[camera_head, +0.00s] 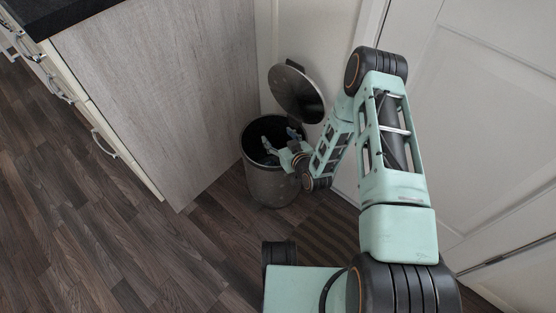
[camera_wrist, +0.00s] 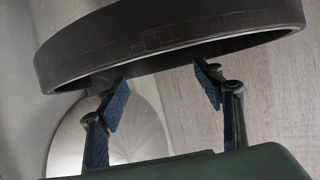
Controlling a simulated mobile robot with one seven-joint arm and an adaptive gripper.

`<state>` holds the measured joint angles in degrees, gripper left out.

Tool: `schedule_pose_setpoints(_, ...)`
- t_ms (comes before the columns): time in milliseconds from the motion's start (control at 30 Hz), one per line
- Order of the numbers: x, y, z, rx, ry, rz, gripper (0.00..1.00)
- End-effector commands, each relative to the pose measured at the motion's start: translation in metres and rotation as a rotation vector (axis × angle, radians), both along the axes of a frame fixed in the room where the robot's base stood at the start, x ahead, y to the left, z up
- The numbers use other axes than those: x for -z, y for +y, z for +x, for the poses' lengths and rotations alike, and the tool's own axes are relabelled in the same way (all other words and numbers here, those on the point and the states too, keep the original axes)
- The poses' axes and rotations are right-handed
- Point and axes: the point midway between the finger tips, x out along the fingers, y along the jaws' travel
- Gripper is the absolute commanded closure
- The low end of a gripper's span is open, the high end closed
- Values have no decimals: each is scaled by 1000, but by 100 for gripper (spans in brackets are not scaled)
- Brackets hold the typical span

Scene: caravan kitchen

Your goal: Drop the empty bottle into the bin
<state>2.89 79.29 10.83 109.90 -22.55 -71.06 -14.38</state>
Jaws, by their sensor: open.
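The bin (camera_head: 272,187) is a dark round metal can on the floor beside the cabinet's end panel, with its lid (camera_head: 297,95) tipped up at the back. My gripper (camera_head: 279,140) is at the bin's mouth, its fingers spread over the dark opening. In the wrist view the two blue-padded fingers (camera_wrist: 165,95) stand apart with nothing between them. A dark curved rim (camera_wrist: 170,38), apparently the bin's, crosses the top of that view close to the fingertips. No bottle shows in either view; the inside of the bin is too dark to tell what it holds.
A wood-grain cabinet (camera_head: 165,85) with a dark top stands left of the bin. White door panels (camera_head: 480,130) rise on the right. A striped mat (camera_head: 325,235) lies in front of the bin, partly behind my arm. The wooden floor (camera_head: 90,220) at left is clear.

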Motion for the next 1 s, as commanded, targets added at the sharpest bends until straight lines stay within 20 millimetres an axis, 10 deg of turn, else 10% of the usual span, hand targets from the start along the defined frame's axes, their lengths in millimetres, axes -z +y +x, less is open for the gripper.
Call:
schedule_pose_setpoints(600,-40,-45,-85,1,1,0,39)
schedule_pose_setpoints(1000,-45,-50,-96,0,0,0,39)
